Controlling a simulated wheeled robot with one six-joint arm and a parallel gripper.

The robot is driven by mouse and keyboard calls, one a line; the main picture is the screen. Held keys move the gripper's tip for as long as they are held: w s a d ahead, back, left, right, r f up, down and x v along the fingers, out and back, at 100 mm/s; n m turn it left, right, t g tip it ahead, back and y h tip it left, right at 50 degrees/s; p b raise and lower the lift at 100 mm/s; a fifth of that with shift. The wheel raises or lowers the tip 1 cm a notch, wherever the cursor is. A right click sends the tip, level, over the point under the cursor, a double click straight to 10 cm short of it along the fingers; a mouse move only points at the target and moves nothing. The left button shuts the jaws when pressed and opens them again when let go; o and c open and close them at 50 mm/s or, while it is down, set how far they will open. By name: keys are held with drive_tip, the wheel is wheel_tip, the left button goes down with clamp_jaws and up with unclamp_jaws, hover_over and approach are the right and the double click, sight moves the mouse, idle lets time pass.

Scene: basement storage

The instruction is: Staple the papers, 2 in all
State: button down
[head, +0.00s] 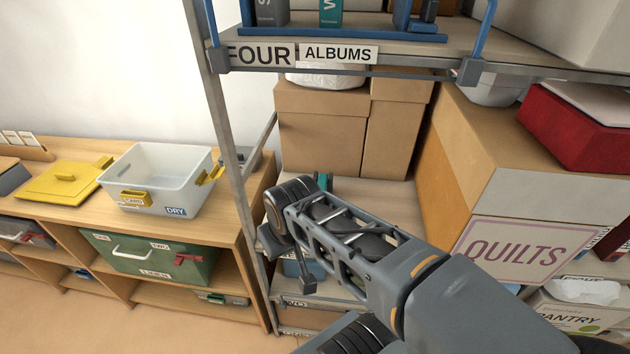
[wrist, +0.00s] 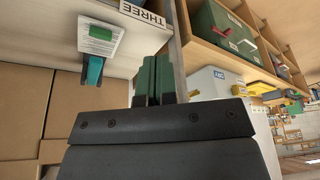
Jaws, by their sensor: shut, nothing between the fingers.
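In the wrist view a teal stapler-like thing (wrist: 94,70) with a dark lower part stands on the pale shelf. A white paper (wrist: 86,45) with printed lines and a green patch lies at its end; I cannot tell whether it is inside the stapler's mouth or how many sheets there are. My gripper (wrist: 158,62) is shut, its green-padded fingers together and empty, to the right of the stapler and apart from it in the picture. In the head view my arm hides most of this shelf; a bit of teal (head: 323,181) shows behind the wrist.
Cardboard boxes (head: 320,130) fill the shelf's back. A metal post (head: 238,190) bounds its left side. A large box marked QUILTS (head: 525,248) stands at the right. Left, a wooden bench (head: 205,228) carries a grey bin marked DRY (head: 160,165), with a green bin (head: 150,258) below.

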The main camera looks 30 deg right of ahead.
drive_tip(key=w+d+r+m+t+y, duration=0.1)
drive_tip(key=w+d+r+m, duration=0.15)
drive_tip(key=w+d, duration=0.65)
drive_tip(key=w+d+r+m+t, duration=0.15)
drive_tip(key=w+d+m, duration=0.25)
drive_tip(key=w+d, duration=0.55)
drive_tip(key=w+d+f+m+t+p, duration=0.1)
drive_tip(key=w+d+f+m+t, duration=0.1)
drive_tip(key=w+d, duration=0.5)
drive_tip(key=shift+d+f+m+h, duration=0.3)
drive_tip(key=shift+d+f+m, duration=0.45)
drive_tip(key=shift+d, duration=0.6)
drive_tip(key=shift+f, duration=0.1)
drive_tip(key=f+b, duration=0.4)
drive_tip(key=f, duration=0.1)
drive_tip(key=f+b, duration=0.1)
drive_tip(key=f, duration=0.1)
drive_tip(key=shift+s+a+f+b, duration=0.25)
drive_tip(key=shift+s+a+b, duration=0.1)
drive_tip(key=shift+s+b, duration=0.05)
drive_tip(key=shift+a+f+b, duration=0.1)
drive_tip(key=shift+f+b, duration=0.45)
drive_tip(key=shift+b, duration=0.05)
